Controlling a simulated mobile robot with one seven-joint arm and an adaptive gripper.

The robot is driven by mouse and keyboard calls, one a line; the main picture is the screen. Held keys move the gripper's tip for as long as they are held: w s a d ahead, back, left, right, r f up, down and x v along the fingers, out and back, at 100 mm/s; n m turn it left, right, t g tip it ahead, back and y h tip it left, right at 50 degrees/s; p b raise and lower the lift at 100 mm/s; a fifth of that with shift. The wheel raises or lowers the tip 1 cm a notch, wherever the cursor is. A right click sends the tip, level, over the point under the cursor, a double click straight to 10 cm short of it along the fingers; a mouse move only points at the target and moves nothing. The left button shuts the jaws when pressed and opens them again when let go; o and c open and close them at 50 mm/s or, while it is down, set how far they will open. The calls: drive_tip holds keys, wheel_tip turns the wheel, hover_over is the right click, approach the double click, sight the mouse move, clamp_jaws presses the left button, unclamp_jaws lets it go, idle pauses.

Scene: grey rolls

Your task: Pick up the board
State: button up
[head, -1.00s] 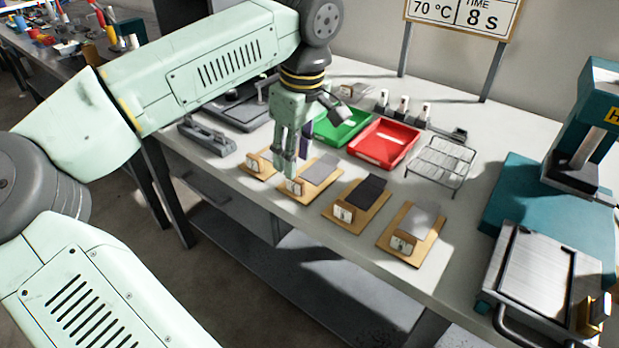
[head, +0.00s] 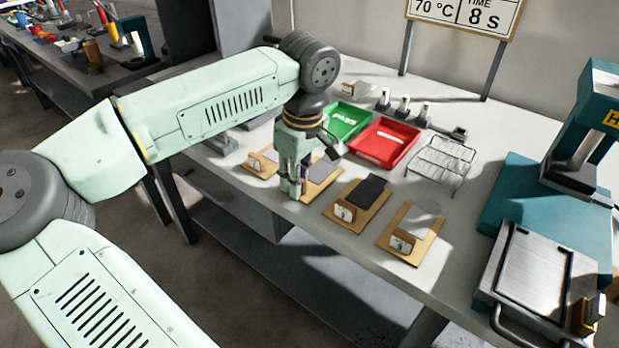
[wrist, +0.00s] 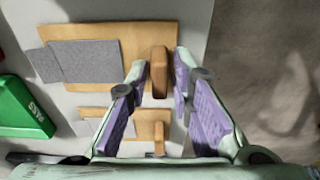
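Several wooden boards lie in a row on the grey table, each with a small upright wooden block at its front end and a grey sheet on it. My gripper (head: 295,192) points down at the front end of the second board from the left (head: 326,182), hiding its block. In the wrist view a board (wrist: 110,36) with a grey sheet (wrist: 92,60) lies below the fingers. Its block (wrist: 159,72) shows between the two purple-padded fingertips (wrist: 161,68), with a gap on each side. My gripper is open and holds nothing.
The leftmost board (head: 255,170) is close beside my gripper; the dark-sheeted board (head: 345,222) and the rightmost board (head: 395,251) lie to the right. Green (head: 367,122) and red (head: 384,143) trays and a wire rack (head: 442,160) stand behind. A teal press (head: 520,200) stands far right.

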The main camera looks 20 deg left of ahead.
clamp_jaws()
drive_tip(key=shift+r, duration=0.1)
